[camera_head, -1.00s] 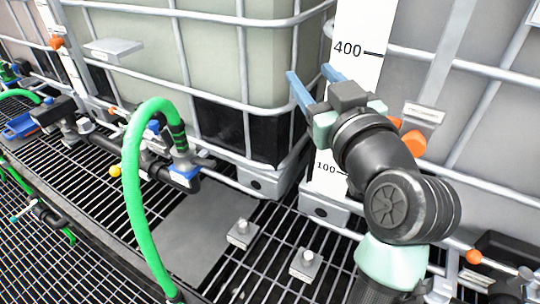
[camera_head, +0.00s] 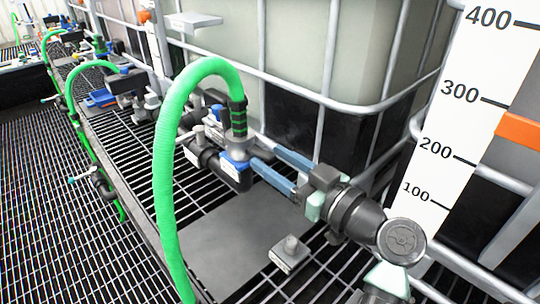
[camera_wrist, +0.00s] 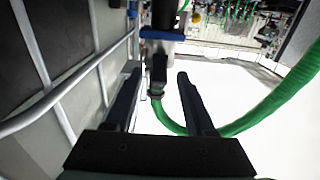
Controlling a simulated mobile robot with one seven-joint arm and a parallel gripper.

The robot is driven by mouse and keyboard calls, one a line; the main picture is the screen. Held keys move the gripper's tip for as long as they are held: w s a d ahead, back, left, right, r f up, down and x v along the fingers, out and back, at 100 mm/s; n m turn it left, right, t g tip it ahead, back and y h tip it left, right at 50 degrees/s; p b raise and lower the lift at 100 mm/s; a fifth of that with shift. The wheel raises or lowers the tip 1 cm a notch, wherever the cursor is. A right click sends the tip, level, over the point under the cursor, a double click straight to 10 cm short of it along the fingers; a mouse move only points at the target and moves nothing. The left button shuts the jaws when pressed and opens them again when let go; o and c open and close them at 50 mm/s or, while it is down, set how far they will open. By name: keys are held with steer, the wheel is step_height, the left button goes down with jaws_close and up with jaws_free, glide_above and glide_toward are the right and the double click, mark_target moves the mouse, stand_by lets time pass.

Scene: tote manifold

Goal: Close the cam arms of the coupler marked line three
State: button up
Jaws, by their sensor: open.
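A coupler with a blue collar (camera_head: 236,164) and dark body joins the near green hose (camera_head: 168,165) to black pipework in the head view. My gripper (camera_head: 252,155) is open, its two blue fingers pointing left at this coupler from the right. In the head view the tips overlap its right side; I cannot tell whether they touch. In the wrist view my gripper (camera_wrist: 158,73) has dark fingers apart, with a dark fitting (camera_wrist: 158,75) showing between them and a blue part (camera_wrist: 162,34) beyond. No line number is readable, and the cam arms cannot be made out clearly.
More green hoses (camera_head: 60,85) and couplings run along the row at the left. A large caged tank (camera_head: 330,50) stands behind the coupler. A white scale board (camera_head: 450,130) stands at the right. A grey plate (camera_head: 225,245) lies on the grating below.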

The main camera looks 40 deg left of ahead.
steer(key=shift+w+a, duration=0.1)
steer(key=shift+a, duration=0.75)
jaws_close()
